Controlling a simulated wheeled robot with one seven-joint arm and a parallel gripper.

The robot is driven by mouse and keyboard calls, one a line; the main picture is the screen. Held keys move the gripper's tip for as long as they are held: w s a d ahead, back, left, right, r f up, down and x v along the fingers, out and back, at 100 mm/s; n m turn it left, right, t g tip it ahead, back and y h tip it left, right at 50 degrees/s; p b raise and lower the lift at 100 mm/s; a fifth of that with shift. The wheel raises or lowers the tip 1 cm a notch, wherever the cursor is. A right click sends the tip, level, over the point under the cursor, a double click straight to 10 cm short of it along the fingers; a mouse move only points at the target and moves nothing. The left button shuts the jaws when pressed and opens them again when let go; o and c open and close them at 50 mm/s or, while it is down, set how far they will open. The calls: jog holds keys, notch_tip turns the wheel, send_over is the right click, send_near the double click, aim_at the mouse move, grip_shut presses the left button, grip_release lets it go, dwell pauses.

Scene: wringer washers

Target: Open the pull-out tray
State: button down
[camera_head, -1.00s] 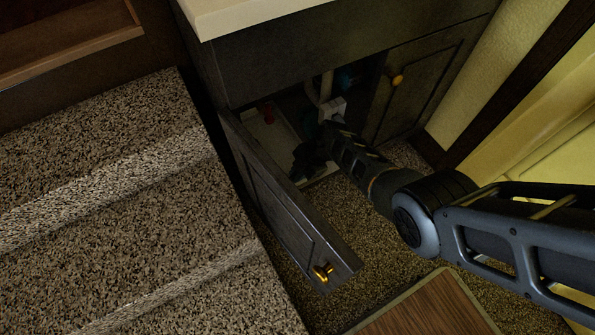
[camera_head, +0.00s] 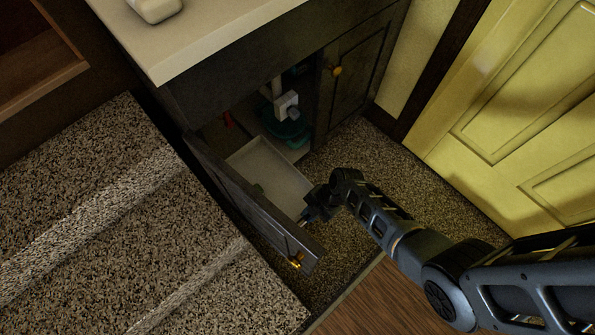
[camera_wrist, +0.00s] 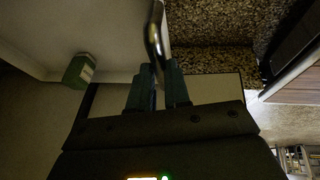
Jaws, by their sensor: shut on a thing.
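The white pull-out tray (camera_head: 262,168) sticks out of the dark cabinet (camera_head: 240,90), between its open left door (camera_head: 250,208) and the right door. My gripper (camera_head: 308,214) is at the tray's front end, close to the inner side of the open door. In the wrist view my gripper (camera_wrist: 158,82) is shut on a shiny metal handle (camera_wrist: 154,38) at the tray's edge. The pale tray (camera_wrist: 110,30) fills the upper left there, with a small green box (camera_wrist: 79,70) in it. In the head view my gripper hides the handle.
The right cabinet door (camera_head: 355,80) is closed. A white and teal object (camera_head: 288,120) stands inside the cabinet. Carpeted steps (camera_head: 100,220) lie to the left, a yellow door (camera_head: 530,110) to the right. Carpet right of the tray (camera_head: 400,175) is clear.

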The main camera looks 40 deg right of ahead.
jog(key=shift+s, duration=1.35)
jog(key=c, duration=1.1)
grip_release()
jog(key=p+v, duration=0.3)
jog(key=v, duration=0.4)
jog(key=shift+r, duration=0.35)
jog(key=shift+d, duration=0.15)
jog(key=shift+s, duration=0.1)
